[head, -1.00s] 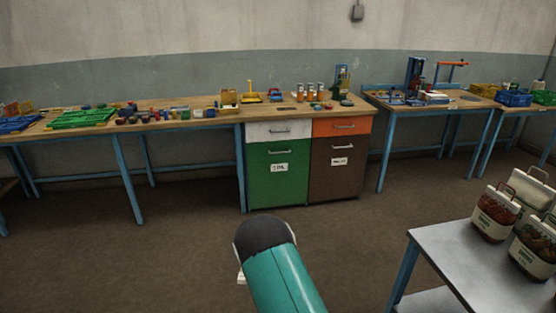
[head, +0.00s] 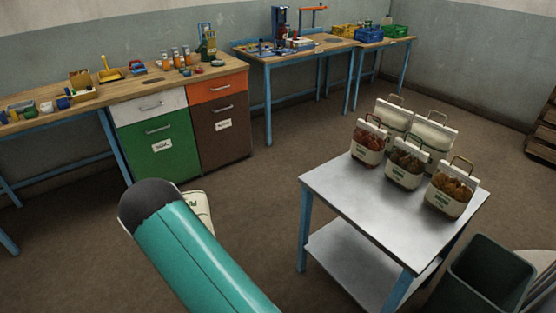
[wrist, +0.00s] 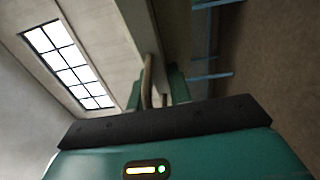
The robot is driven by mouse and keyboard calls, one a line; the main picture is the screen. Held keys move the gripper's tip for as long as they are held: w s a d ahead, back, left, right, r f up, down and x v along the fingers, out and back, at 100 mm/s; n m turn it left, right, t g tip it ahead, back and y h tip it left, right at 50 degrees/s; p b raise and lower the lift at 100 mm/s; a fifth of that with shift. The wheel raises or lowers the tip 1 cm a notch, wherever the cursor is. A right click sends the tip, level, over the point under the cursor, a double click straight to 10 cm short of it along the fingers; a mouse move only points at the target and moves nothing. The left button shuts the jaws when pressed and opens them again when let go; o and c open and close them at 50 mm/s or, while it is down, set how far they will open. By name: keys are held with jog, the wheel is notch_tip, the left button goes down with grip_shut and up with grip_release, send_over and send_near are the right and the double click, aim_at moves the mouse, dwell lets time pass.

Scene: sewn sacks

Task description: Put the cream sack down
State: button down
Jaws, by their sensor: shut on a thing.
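A cream sack (head: 197,208) with green lettering hangs behind the dark end of my arm in the head view, partly hidden by it. My gripper (wrist: 157,92) shows in the wrist view, its two green fingers shut on the sack's tan handle (wrist: 148,75). The fingers are hidden by my arm in the head view. The sack is held to the left of the grey metal table (head: 340,200), apart from it, above the brown floor.
Several sacks stand on the metal table: two cream ones (head: 433,133) behind and three with dark contents (head: 404,166) in front. The table's left front part is bare. A dark bin (head: 485,275) stands to its right. Workbenches (head: 70,112) line the wall.

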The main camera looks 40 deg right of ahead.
jog(key=d, duration=0.2)
jog(key=d+m+h, duration=0.1)
jog(key=d, duration=0.1)
jog(key=d+r+h, duration=0.1)
jog(key=d, duration=0.1)
jog(key=shift+s+d+r+g, duration=0.1)
jog(key=shift+s+d+g, duration=0.05)
jog(key=shift+d+g, duration=0.2)
jog(key=s+d+r+m+g+h, duration=0.25)
jog(key=s+d+h, duration=0.2)
jog(key=d, duration=0.45)
jog(key=s+d+r+m+g+h, duration=0.1)
jog(key=s+d+r+m+h, duration=0.15)
jog(key=s+d, duration=0.5)
jog(key=s+d+r+m+g+h, duration=0.4)
jog(key=s+d, duration=0.4)
jog(key=s, duration=0.4)
jog(key=s+d+r+m+g+h, duration=0.2)
jog(key=s+d+m+g+h, duration=0.2)
jog(key=s+d+g, duration=0.6)
jog(key=t, duration=0.3)
send_over(349, 211)
jog(key=s+a, duration=0.2)
jog(key=a, duration=0.2)
notch_tip(349, 211, down, 13)
jog(key=shift+a+r, duration=0.15)
jog(key=shift+a, duration=0.1)
jog(key=shift+f, duration=0.2)
